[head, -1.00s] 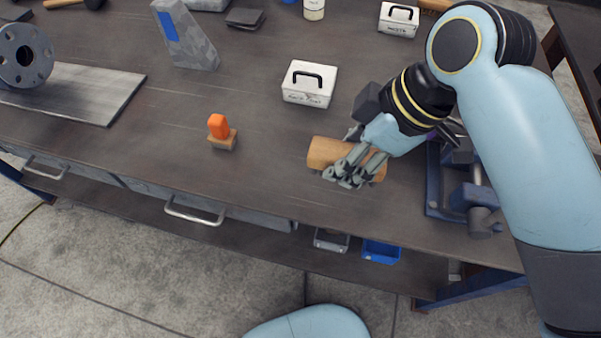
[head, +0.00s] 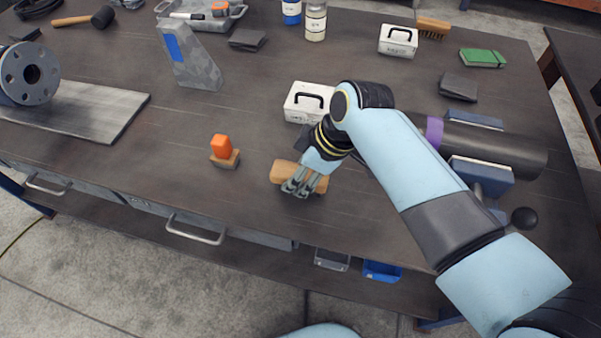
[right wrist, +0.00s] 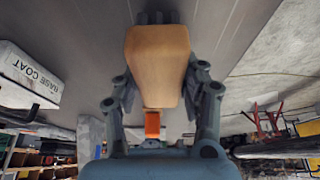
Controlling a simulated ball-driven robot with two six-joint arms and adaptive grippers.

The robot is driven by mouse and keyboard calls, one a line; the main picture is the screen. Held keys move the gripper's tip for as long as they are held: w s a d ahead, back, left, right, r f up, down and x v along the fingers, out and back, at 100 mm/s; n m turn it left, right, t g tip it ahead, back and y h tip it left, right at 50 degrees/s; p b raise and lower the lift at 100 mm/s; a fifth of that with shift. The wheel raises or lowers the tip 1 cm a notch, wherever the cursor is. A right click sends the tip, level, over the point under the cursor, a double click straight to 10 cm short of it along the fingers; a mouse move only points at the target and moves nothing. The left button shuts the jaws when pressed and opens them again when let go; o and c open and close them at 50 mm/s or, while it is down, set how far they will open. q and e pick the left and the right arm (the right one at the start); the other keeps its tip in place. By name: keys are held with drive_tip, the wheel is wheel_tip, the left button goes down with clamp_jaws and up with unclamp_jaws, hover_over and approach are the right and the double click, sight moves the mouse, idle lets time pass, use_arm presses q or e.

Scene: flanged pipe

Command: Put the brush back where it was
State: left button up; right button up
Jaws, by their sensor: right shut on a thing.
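My right gripper (head: 301,187) is shut on a wooden-backed brush (head: 286,171) over the front middle of the workbench (head: 250,120). The brush's smooth tan back fills the space between the fingers in the right wrist view (right wrist: 157,65). Its bristles are hidden, and I cannot tell whether it touches the bench. A small tool with an orange grip and wooden base (head: 225,148) stands to its left, apart from it. My left gripper is not in view.
A white box with a black handle (head: 307,103) stands just behind the held brush. A vise (head: 482,172) with a dark, purple-banded pipe (head: 490,147) is at the right. Another wooden brush (head: 433,27) lies at the back right. Bench between the orange-grip tool and held brush is clear.

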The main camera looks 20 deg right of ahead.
drive_tip(key=shift+f, duration=0.4)
drive_tip(key=shift+f, duration=0.15)
drive_tip(key=o, duration=1.1)
drive_tip(key=shift+o, duration=0.2)
drive_tip(key=v, duration=1.2)
drive_tip(key=shift+r, duration=0.2)
